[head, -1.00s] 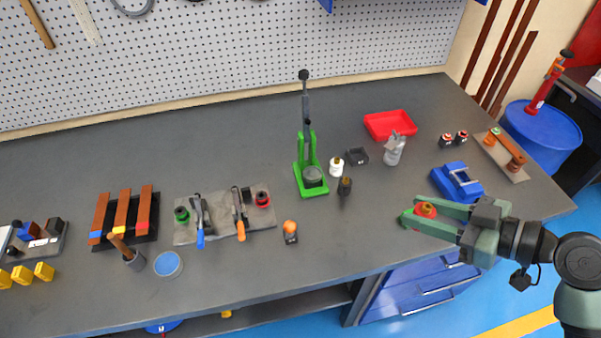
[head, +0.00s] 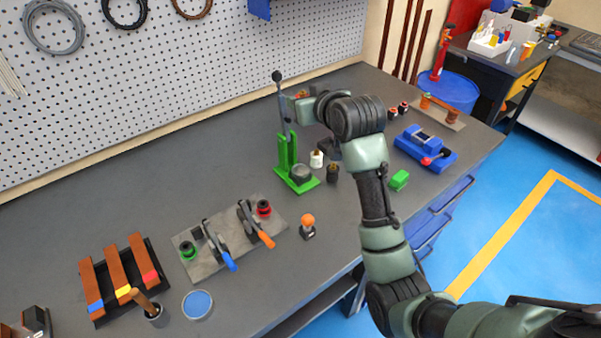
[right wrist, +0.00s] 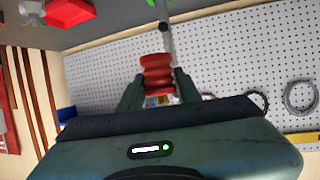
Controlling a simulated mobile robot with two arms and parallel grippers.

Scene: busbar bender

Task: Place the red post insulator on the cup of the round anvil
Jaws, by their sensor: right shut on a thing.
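The red post insulator (right wrist: 157,75) is ribbed and sits between the fingers of my right gripper (right wrist: 157,92), which is shut on it. In the head view my right gripper (head: 298,98) is behind the press lever, high above the bench, and the insulator is mostly hidden there. The round anvil (head: 302,172) is a grey disc on the base of the green press (head: 287,150). The gripper is above and beyond it, well apart. The anvil's cup is too small to make out. My left gripper is not in view.
The press lever (head: 283,105) rises close to my right gripper. White (head: 317,159) and dark (head: 333,173) small items stand right of the anvil. An orange-topped item (head: 308,226) stands in front.

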